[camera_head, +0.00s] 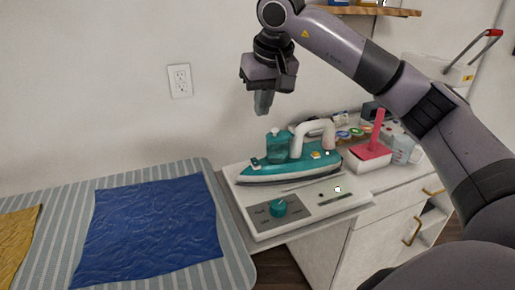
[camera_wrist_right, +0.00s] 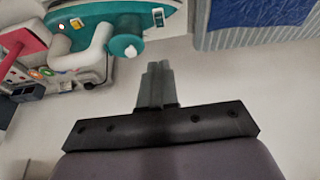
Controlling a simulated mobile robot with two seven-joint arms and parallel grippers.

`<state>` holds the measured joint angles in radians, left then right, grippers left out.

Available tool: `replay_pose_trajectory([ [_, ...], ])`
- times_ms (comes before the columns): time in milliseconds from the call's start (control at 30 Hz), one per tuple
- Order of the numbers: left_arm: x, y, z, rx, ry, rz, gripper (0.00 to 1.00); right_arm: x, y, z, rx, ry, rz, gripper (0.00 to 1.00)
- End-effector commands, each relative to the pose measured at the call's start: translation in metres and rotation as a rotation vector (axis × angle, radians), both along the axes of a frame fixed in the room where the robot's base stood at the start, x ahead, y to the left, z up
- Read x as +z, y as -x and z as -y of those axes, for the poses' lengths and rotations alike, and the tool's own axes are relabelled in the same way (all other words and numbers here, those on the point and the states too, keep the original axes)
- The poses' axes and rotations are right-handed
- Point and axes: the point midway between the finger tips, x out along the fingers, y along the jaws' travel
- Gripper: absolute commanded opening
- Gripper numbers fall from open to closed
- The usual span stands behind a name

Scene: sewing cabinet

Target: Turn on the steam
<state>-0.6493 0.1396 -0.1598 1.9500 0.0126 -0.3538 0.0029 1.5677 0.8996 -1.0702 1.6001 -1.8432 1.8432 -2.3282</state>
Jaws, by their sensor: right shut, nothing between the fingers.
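A teal and white steam iron (camera_head: 290,162) rests on a white base (camera_head: 300,228) on the cabinet top. The base has a grey panel with a teal knob (camera_head: 279,207) and printed labels too small to read surely. A small red light shows on the iron in the right wrist view, where the iron (camera_wrist_right: 130,22) is at the top. My right gripper (camera_head: 263,103) hangs in the air above and behind the iron, apart from it, shut and empty. Its closed fingers (camera_wrist_right: 156,84) also show in the right wrist view. My left gripper is not in view.
A striped ironing board (camera_head: 236,258) with a blue cloth (camera_head: 150,230) and a yellow cloth (camera_head: 18,238) lies at left. A red-handled item (camera_head: 374,150) and several small sewing things stand right of the iron. A wall outlet (camera_head: 180,81) is behind.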

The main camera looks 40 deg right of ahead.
Motion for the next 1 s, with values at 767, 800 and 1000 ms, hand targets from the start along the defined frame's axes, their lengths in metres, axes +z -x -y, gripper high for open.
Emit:
replay_pose_trajectory([
  [767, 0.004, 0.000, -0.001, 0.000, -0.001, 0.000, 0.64, -0.096, -0.033, 0.008, -0.004, -0.001, -0.005, 0.00],
  [800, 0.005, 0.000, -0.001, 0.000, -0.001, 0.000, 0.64, -0.103, -0.034, 0.008, -0.003, -0.001, -0.005, 0.00],
  [1000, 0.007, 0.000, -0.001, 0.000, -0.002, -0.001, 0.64, -0.127, -0.037, 0.009, -0.003, -0.001, -0.002, 0.00],
])
